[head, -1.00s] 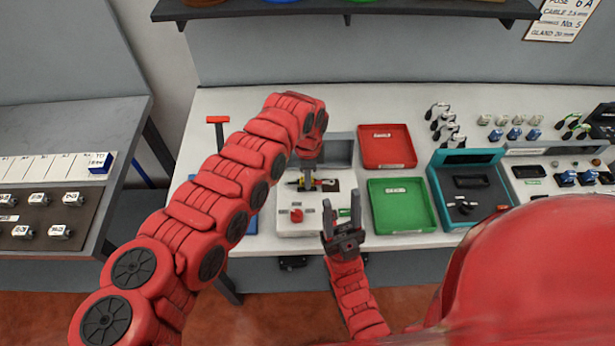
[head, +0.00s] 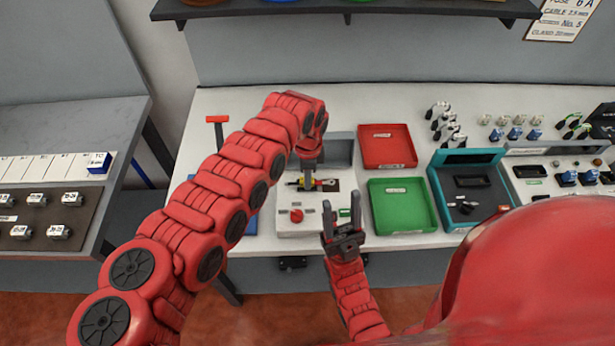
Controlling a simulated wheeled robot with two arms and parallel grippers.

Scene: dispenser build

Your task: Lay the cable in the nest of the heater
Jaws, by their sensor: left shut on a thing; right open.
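The heater (head: 288,217) is a pale box with a red knob, standing on the white bench near its front edge. The cable (head: 327,182) shows as a small piece with red and yellow parts at the top of the heater, over a dark recess. My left gripper (head: 306,179) points down over the heater and is shut on the cable. Its fingers hide part of the cable and of the nest, so I cannot tell whether the cable touches the nest. My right gripper (head: 342,213) is open and empty, just right of the heater's front.
A green tray (head: 435,211) and a red tray (head: 411,143) lie right of the heater. A grey bin (head: 341,152) stands behind it. A teal-framed device (head: 437,183) is farther right. A red-topped tool (head: 217,120) stands at left.

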